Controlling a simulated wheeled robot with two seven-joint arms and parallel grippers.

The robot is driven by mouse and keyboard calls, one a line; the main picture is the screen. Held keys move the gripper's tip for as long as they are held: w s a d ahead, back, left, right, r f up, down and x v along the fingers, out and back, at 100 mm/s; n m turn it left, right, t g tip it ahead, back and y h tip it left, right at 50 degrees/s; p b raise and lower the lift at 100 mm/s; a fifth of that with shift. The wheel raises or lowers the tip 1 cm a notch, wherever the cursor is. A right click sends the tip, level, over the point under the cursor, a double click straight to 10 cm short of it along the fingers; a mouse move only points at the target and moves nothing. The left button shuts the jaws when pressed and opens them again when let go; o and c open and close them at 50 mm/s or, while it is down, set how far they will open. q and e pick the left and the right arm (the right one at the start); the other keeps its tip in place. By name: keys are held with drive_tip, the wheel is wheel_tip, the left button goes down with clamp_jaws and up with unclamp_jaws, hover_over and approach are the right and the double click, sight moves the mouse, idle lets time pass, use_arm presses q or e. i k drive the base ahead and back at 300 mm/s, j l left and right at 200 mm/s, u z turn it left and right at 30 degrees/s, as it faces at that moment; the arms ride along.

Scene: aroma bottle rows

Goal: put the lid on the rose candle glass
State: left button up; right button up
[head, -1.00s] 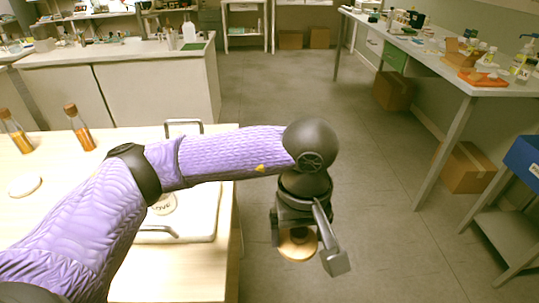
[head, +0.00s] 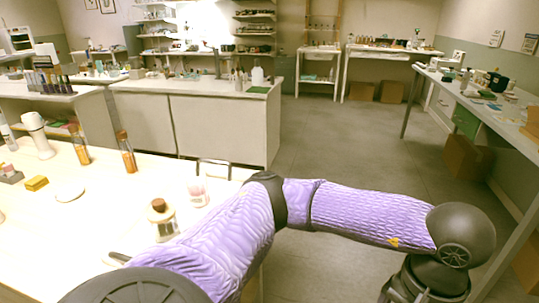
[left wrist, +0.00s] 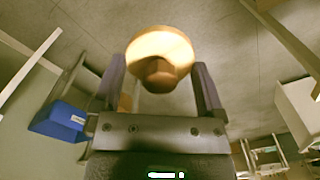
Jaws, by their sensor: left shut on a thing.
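A round wooden lid (left wrist: 178,45) with a darker knob (left wrist: 158,75) is held between the fingers of my left gripper (left wrist: 158,67) in the left wrist view. In the head view my left arm reaches across to the lower right, and the gripper's fingers and the lid are out of frame. A glass with pink contents (head: 197,193), seemingly the rose candle, stands open on the table behind my arm. Nearer is a glass jar (head: 164,228) with a wooden lid and knob (head: 158,206); my arm partly covers that area. My right gripper is not in view.
The pale table (head: 110,220) holds two amber bottles (head: 128,155), a white disc (head: 70,191), a yellow block (head: 37,183) and a white device (head: 38,137). A metal handle (head: 214,170) shows at the table's far edge. Open floor (head: 340,140) lies beyond the table.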

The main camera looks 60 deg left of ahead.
sight(197, 184)
drive_tip(key=i+j+u, duration=0.85)
drive_tip(key=i+u, duration=0.15)
drive_tip(key=i+j+u, duration=0.1)
drive_tip(key=i+u, duration=0.35)
drive_tip(key=i+l+u, duration=0.2)
drive_tip(key=i+u, duration=0.3)
drive_tip(key=i, duration=0.2)
drive_tip(key=i+l+u, duration=0.3)
drive_tip(key=i+u, duration=0.2)
drive_tip(key=i+l+u, duration=0.5)
